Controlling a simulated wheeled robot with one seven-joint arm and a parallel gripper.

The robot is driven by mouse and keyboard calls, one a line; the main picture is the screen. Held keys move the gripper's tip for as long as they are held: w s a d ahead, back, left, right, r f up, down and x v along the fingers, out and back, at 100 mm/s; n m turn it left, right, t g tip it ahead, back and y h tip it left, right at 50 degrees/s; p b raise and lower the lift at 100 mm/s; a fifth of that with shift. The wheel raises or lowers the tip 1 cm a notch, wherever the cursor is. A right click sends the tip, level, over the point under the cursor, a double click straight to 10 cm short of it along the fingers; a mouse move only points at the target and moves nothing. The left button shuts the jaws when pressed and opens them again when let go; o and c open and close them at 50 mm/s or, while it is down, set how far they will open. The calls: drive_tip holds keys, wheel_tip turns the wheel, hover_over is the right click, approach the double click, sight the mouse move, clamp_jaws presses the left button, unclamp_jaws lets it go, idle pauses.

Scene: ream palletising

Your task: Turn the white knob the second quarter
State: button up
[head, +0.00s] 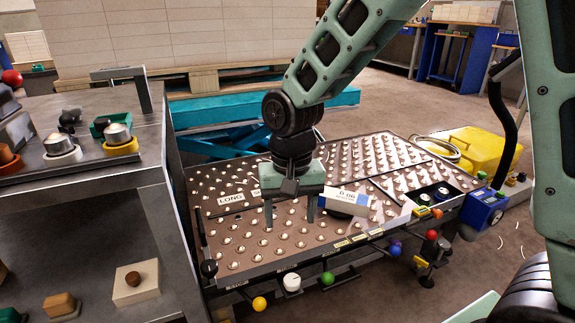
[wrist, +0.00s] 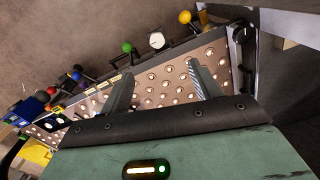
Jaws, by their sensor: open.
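The white knob (head: 292,283) is on the front edge of the ball-studded table, between a yellow ball knob and a green ball knob. It also shows in the wrist view (wrist: 157,41), beyond the fingertips, with a dark mark on its face. My gripper (head: 289,222) is open and points down over the ball table, behind the front edge. In the wrist view its two fingers (wrist: 158,76) are apart with nothing between them. The gripper is not touching the white knob.
Yellow (head: 260,304), green (head: 327,278), blue (head: 395,248) and red (head: 431,234) ball knobs line the front edge. A white and blue ream (head: 343,199) lies on the ball table (head: 232,229), right of my gripper. A grey bench (head: 90,179) stands close on the left.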

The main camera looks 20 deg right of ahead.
drive_tip(key=s+a+r+n+p, duration=0.2)
drive_tip(key=s+r+p, duration=0.2)
drive_tip(key=r+p, duration=0.3)
wheel_tip(320, 180, up, 2)
drive_tip(key=shift+a+r, duration=0.1)
drive_tip(key=shift+a, duration=0.05)
